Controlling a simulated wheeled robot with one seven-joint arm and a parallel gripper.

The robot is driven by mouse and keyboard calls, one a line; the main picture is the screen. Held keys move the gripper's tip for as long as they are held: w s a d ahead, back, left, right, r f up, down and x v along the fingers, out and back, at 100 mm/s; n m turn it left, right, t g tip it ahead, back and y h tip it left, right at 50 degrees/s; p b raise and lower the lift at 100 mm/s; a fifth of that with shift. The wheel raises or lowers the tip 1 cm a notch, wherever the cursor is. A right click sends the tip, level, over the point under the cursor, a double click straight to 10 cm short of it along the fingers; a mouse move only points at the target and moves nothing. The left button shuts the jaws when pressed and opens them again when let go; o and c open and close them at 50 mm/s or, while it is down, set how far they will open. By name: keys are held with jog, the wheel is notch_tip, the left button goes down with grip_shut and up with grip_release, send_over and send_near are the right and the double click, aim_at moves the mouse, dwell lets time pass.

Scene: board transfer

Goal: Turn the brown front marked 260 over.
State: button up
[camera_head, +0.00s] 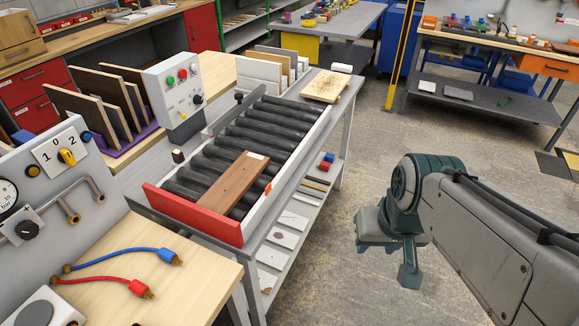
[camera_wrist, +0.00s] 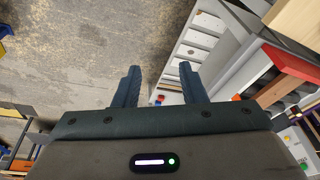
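A brown board (camera_head: 232,182) lies flat on the black rollers of a short conveyor (camera_head: 283,158), near its red end stop (camera_head: 195,216). A small white label sits at the board's far end; its number is too small to read. My gripper (camera_wrist: 158,85) is open and empty, its two fingers apart over the floor. In the head view my gripper (camera_head: 408,268) hangs to the right of the conveyor, well apart from the board. The red end stop also shows in the wrist view (camera_wrist: 290,62).
A control box (camera_head: 175,92) and upright boards in a rack (camera_head: 104,110) stand left of the conveyor. A pale board (camera_head: 326,86) lies beyond the rollers. Blue and red hoses (camera_head: 125,252) lie on the front bench. The floor around my gripper is clear.

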jog(key=w+a+f+g+y, duration=0.1)
jog(key=w+a+y, duration=0.35)
jog(key=a, duration=0.35)
jog(key=w+a+f+y, duration=0.2)
jog(key=w+a+y, duration=0.1)
jog(key=w+a, duration=0.4)
jog(key=m+t+y+p, duration=0.1)
jog(key=m+t+y, duration=0.15)
jog(key=m, duration=0.25)
send_near(235, 195)
jog(key=shift+b+x, duration=0.35)
jog(key=shift+x, duration=2.35)
jog(key=shift+w+a+f+b, duration=0.2)
jog(key=shift+a+f+b, duration=0.3)
jog(key=shift+b, duration=0.2)
jog(key=shift+b+x, duration=1.15)
jog(key=shift+b, duration=0.1)
jog(key=shift+a, duration=0.1)
jog(key=shift+w+a+r+t+y+b, duration=0.15)
jog(key=shift+r+y+b, duration=0.3)
jog(key=shift+b, duration=1.45)
jog(key=shift+w+a+r+t+y+b, duration=0.15)
jog(key=shift+r+y+b, duration=0.3)
jog(key=shift+b, duration=1.45)
jog(key=shift+a+r+t+y+b, duration=0.3)
jog(key=shift+y+b, duration=0.2)
jog(key=shift+b, duration=1.4)
jog(key=shift+r, duration=0.25)
jog(key=shift+c, duration=1.4)
